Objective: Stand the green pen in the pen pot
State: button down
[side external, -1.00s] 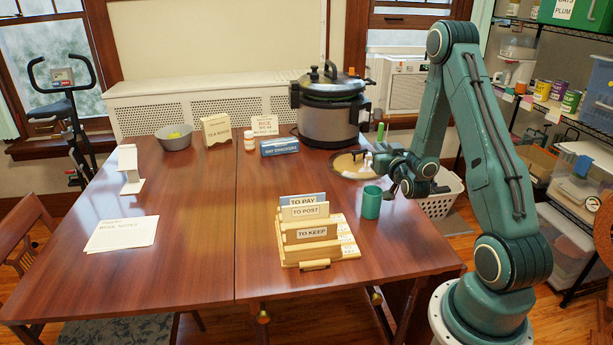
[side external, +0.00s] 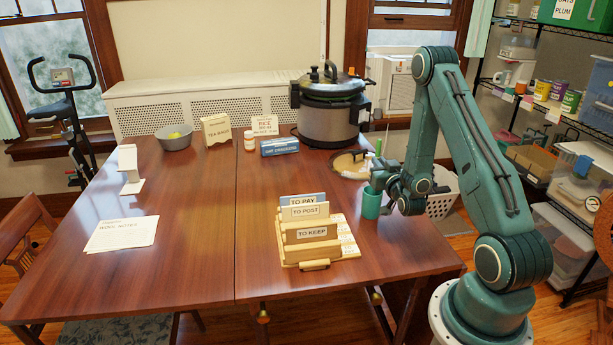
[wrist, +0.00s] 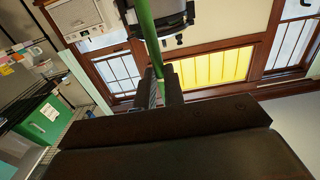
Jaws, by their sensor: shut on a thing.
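The pen pot is a teal cup (side external: 371,206) standing near the right edge of the table. My gripper (side external: 377,178) is just above the pot's rim in the side view, shut on the green pen. The pen (wrist: 147,35) runs up from between the fingers in the wrist view, and its upper part (side external: 378,147) stands roughly upright in the side view. The pen's lower end is hidden by the gripper and the pot, so I cannot tell whether it is inside the pot.
A wooden letter rack (side external: 312,240) stands left of the pot. A round tray (side external: 342,165) and a large pressure cooker (side external: 329,110) are behind it. A white basket (side external: 443,195) stands beyond the table's right edge. The table's left front is mostly clear.

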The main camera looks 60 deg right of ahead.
jog(key=shift+f, duration=4.05)
jog(key=c, duration=1.4)
grip_release()
notch_tip(320, 180, up, 7)
jog(key=s+a, duration=0.2)
